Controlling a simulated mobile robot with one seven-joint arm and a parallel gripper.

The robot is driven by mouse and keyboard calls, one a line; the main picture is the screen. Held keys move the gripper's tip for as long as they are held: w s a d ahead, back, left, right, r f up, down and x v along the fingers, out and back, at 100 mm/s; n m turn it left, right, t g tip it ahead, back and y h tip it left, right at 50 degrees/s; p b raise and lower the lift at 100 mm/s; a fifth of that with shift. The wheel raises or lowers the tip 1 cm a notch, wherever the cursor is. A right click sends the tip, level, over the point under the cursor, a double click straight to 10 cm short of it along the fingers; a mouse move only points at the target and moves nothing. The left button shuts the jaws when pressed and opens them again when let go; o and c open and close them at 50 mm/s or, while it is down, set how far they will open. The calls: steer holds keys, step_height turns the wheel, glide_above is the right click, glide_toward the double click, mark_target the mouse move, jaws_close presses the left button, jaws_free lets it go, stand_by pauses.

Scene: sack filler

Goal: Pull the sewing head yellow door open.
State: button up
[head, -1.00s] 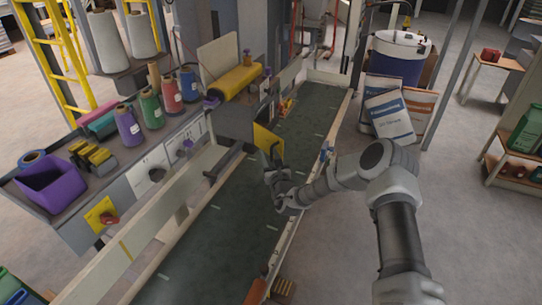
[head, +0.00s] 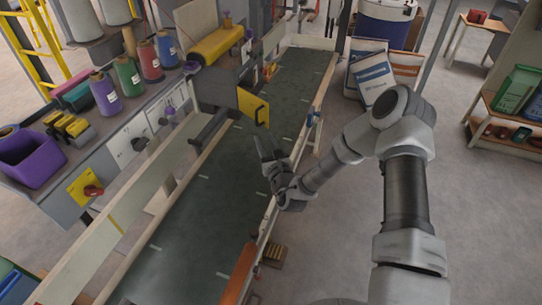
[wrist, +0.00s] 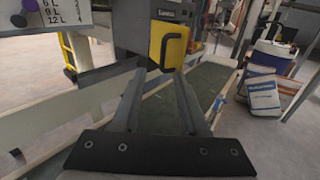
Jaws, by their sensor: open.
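The yellow door (head: 253,106) of the sewing head hangs on a grey housing above the green conveyor belt. It also shows near the top middle of the wrist view (wrist: 157,40), with a dark bar handle (wrist: 168,48) standing off its face. I cannot tell whether the door is ajar. My gripper (head: 265,146) is just below the door in the head view, over the belt. In the wrist view its two fingers (wrist: 160,76) are apart with nothing between them. Their tips point toward the handle and appear short of it.
A dark horizontal arm (head: 208,128) sticks out over the belt left of the door. Pale guard rails (head: 178,190) flank the belt (head: 212,195). White sacks (head: 370,70) and a blue drum (head: 383,25) stand at the back right. Space above the belt is open.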

steer(key=v, duration=0.6)
steer(key=shift+b, duration=0.35)
steer(key=shift+a+r, duration=0.1)
steer(key=s+a+r+n+g+y, duration=0.2)
steer(key=a+r+n+y, duration=0.3)
steer(key=r+n+y, duration=0.3)
steer(key=s+a+r+n+g+y+b, duration=0.1)
steer(key=s+a+r+n+g, duration=0.3)
steer(key=s+n+g, duration=0.45)
steer(key=s+a+r+n+g+y+b, duration=0.1)
steer(key=s+r+n+g, duration=0.55)
steer(key=s, duration=0.25)
steer(key=s+d+f+n+h, duration=0.2)
steer(key=s+d+n+h, duration=0.45)
steer(key=s+d, duration=0.2)
steer(key=d+r+n+t+h, duration=0.1)
steer(key=d+t+h, duration=0.1)
steer(key=d, duration=0.3)
steer(key=s+d+r+t+h, duration=0.1)
steer(key=d+r+h, duration=0.1)
steer(key=d+h, duration=0.2)
steer(key=s+d+r+n+t+h+b, duration=0.1)
steer(key=d+r+t+h, duration=0.1)
steer(key=d, duration=0.5)
steer(key=shift+s+d+r+n+t+h, duration=0.15)
steer(key=shift+d+r+n+t+h, duration=0.15)
steer(key=shift+h, duration=0.35)
